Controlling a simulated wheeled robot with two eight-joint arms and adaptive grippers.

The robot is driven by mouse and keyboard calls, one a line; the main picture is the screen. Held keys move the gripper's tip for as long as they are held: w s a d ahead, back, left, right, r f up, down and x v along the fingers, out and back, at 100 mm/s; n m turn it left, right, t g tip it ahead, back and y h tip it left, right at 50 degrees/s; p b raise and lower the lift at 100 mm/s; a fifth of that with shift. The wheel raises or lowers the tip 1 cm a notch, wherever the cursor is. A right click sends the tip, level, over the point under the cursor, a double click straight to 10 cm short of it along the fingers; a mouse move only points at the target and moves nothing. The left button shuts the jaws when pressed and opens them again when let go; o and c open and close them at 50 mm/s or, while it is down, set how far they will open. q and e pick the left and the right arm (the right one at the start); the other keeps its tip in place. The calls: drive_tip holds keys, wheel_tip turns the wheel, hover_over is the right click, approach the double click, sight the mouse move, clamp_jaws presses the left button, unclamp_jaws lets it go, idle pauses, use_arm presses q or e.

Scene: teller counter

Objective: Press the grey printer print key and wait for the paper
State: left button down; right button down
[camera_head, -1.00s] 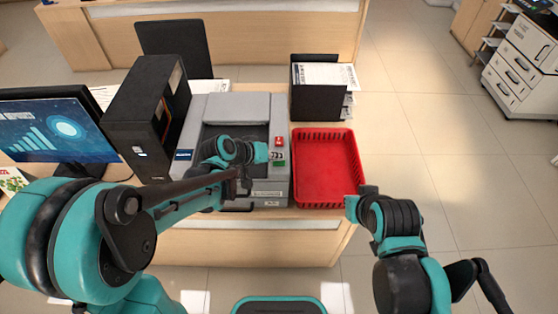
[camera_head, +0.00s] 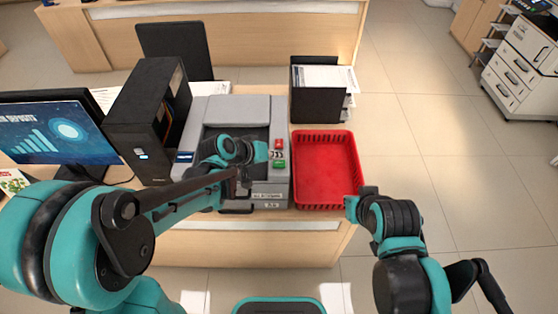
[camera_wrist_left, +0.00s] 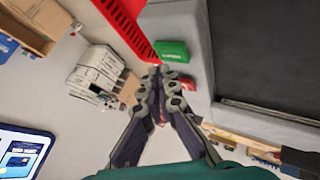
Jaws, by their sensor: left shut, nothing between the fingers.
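The grey printer (camera_head: 238,108) stands on the counter, partly covered by my left arm. Its right front panel carries a red key (camera_head: 279,143) and, nearer to me, a green key (camera_head: 279,164). The left wrist view also shows the green key (camera_wrist_left: 172,50) and the red key (camera_wrist_left: 187,84). My left gripper (camera_head: 265,154) is shut and empty just left of these keys. In the left wrist view its fingertips (camera_wrist_left: 160,74) are close to both keys; I cannot tell whether they touch.
An empty red basket (camera_head: 326,132) sits right of the printer. A black file holder with papers (camera_head: 318,103) stands behind it. A black binder box (camera_head: 137,150) and a monitor (camera_head: 45,135) stand on the left.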

sight(275, 165)
use_arm(q)
drive_tip(key=shift+r, duration=0.1)
wheel_tip(275, 165, up, 5)
drive_tip(key=p, duration=0.4)
idle(0.3)
idle(0.7)
drive_tip(key=shift+s+a+b, duration=0.2)
drive_tip(key=shift+a+b, duration=0.1)
drive_tip(key=s+a+f+y+b, duration=0.2)
drive_tip(key=s+a+y+b, duration=0.1)
drive_tip(key=s+a, duration=0.5)
drive_tip(key=s+a+f+t+y+b, duration=0.1)
drive_tip(key=s+a+f+y+b, duration=0.1)
drive_tip(key=s+a+b, duration=0.3)
drive_tip(key=s+a+y, duration=0.1)
drive_tip(key=s+a, duration=0.2)
drive_tip(key=s, duration=0.2)
drive_tip(key=shift+a+n+y, duration=0.3)
drive_tip(key=shift+y, duration=0.1)
